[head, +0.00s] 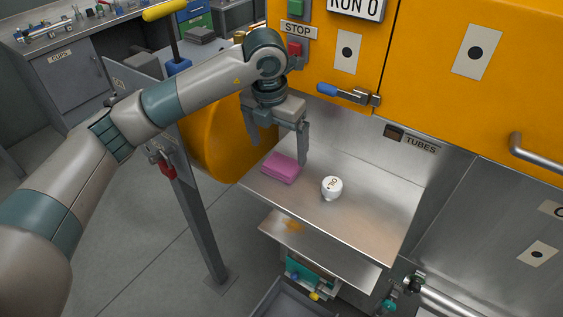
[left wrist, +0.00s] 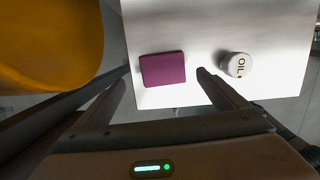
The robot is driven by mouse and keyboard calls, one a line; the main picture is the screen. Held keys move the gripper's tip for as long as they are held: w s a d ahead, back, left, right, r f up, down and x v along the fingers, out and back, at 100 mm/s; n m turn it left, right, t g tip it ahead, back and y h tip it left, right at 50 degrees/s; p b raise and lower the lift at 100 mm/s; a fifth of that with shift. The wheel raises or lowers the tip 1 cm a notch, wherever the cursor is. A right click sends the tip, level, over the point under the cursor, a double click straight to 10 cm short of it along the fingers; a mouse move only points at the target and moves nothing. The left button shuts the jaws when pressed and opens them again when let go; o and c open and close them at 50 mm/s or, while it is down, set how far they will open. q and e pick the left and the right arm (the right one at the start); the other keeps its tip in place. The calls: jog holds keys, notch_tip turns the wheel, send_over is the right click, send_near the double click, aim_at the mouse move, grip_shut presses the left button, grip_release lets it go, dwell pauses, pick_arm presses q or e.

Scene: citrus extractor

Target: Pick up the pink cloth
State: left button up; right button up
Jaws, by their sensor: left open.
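The pink cloth (head: 281,168) is a small folded pad lying flat on the metal shelf (head: 375,214), near its left edge. In the left wrist view the cloth (left wrist: 162,69) lies ahead of the fingers, in the space between them. My left gripper (head: 278,150) is open and empty, pointing down above the cloth. Its fingers look apart from the cloth, one on each side in the head view. My right gripper is not in view.
A white oil pot (head: 331,188) stands on the shelf right of the cloth, close to the right finger. The orange machine body (head: 215,135) rises left of the shelf. A blue-handled latch (head: 345,94) juts out behind. The shelf's right part is bare.

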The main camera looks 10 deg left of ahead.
aim_at(281, 163)
pick_arm(q)
jog(key=shift+f, duration=0.15)
jog(key=shift+d+f+p, duration=0.2)
jog(key=shift+f+p, duration=0.55)
jog(key=shift+p, duration=0.1)
jog(key=f, duration=0.1)
jog(key=f+p, duration=0.1)
jog(key=f, duration=0.1)
jog(key=shift+w+d, duration=0.15)
jog(key=shift+w, duration=0.05)
jog(key=shift+w+f+p, duration=0.1)
jog(key=shift+f+p, duration=0.2)
jog(key=shift+f, duration=0.05)
jog(key=shift+c, duration=0.3)
jog(key=c, duration=1.1)
jog(key=shift+r, duration=0.1)
